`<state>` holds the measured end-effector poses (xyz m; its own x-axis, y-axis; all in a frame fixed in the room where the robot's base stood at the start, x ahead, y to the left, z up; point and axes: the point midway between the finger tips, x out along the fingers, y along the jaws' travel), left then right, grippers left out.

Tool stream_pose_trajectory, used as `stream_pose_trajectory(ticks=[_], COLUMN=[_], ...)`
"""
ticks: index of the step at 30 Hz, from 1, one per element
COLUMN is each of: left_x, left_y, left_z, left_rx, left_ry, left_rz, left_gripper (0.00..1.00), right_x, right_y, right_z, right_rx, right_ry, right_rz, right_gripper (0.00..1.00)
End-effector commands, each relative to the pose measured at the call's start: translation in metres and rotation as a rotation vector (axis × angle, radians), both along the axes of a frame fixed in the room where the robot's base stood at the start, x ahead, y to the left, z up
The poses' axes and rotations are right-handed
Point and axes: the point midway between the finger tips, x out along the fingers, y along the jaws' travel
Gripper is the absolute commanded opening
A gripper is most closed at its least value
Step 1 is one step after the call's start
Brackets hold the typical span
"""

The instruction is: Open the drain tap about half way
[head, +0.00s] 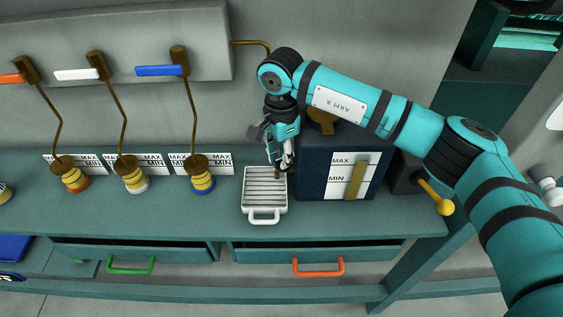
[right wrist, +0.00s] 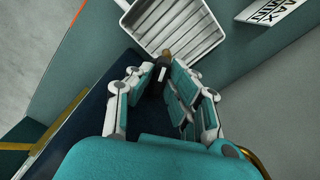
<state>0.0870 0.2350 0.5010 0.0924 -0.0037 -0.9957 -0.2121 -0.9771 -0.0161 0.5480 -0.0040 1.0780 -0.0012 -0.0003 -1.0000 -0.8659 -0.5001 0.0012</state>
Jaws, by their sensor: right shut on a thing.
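The dark blue tank (head: 312,180) stands on the teal bench. It has a white MAX/MIN plate (head: 340,160) with a brass strip. The drain tap is on the tank's left side, mostly hidden by my right gripper (head: 281,160); a small brown part shows below the fingers. My right gripper is shut on the tap, above the white ribbed tray (head: 265,182). How far the tap is turned cannot be told. My left gripper is not in view.
Three levers, orange (head: 12,78), white (head: 77,74) and blue (head: 162,70), are on the wall block at left, above striped yellow fittings with MAX/MIN plates. A yellow-knobbed lever (head: 444,206) is right of the tank. Drawers with green (head: 131,268) and orange (head: 318,272) handles are below.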

Motion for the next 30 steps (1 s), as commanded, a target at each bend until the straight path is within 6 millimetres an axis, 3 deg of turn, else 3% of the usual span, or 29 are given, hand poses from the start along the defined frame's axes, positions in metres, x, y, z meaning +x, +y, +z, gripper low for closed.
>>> stream_pose_trajectory(ticks=[1,3,12,30], left_x=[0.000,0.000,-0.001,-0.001], left_y=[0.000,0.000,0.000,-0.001], left_z=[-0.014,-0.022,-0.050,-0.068], left_rx=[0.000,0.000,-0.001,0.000], left_ry=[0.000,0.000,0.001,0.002], left_rz=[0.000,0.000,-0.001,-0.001], left_gripper=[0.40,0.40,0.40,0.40], right_x=[0.002,0.001,0.003,0.004], right_y=[0.000,0.000,0.001,0.001], right_z=[-0.005,-0.005,-0.003,0.001], right_rx=[0.001,0.002,0.001,0.001], right_ry=[-0.005,-0.005,-0.004,-0.003], right_rz=[-0.040,-0.102,-0.341,-0.540], right_gripper=[0.00,0.00,0.00,0.00])
